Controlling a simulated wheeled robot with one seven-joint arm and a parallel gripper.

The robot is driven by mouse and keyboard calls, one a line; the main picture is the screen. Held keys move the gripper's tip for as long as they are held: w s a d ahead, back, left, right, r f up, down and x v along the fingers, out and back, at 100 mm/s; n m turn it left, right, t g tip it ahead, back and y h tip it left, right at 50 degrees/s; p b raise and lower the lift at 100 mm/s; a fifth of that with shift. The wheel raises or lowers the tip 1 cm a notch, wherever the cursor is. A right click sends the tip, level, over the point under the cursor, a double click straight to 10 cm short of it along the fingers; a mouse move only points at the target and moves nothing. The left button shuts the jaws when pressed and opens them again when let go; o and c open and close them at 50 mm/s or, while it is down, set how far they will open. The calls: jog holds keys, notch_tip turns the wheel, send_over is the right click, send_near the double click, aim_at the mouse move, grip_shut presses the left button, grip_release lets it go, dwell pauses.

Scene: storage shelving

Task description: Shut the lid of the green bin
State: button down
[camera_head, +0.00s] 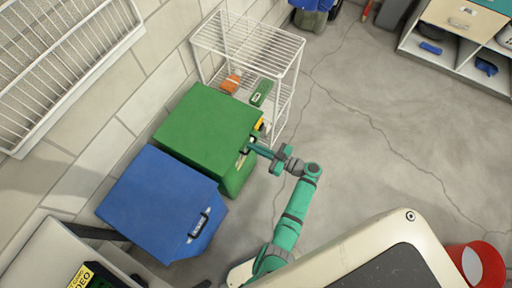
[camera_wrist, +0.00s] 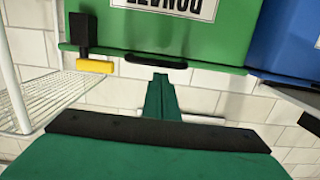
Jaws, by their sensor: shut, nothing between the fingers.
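The green bin (camera_head: 236,180) stands against the wall beside a blue bin. Its lid (camera_head: 205,122) lies over the top, looking nearly flat from above; I cannot tell whether it is fully down. In the wrist view, the bin's green front (camera_wrist: 225,35) carries a white label that appears upside down, and a black handle (camera_wrist: 143,60) sits at its edge. My gripper (camera_head: 250,147) is at the bin's front edge, by the lid's front. Its shut, empty fingers (camera_wrist: 160,82) point toward the handle; I cannot tell whether they touch it.
The blue bin (camera_head: 160,205) has a black handle. A white wire rack (camera_head: 283,105) stands behind the green bin, with orange and green items (camera_head: 261,93) on it. A yellow-and-black part (camera_wrist: 95,66) juts near my fingers.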

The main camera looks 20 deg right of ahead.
jog(key=v, duration=0.9)
jog(key=shift+d+r, duration=0.25)
jog(key=shift+s, duration=0.1)
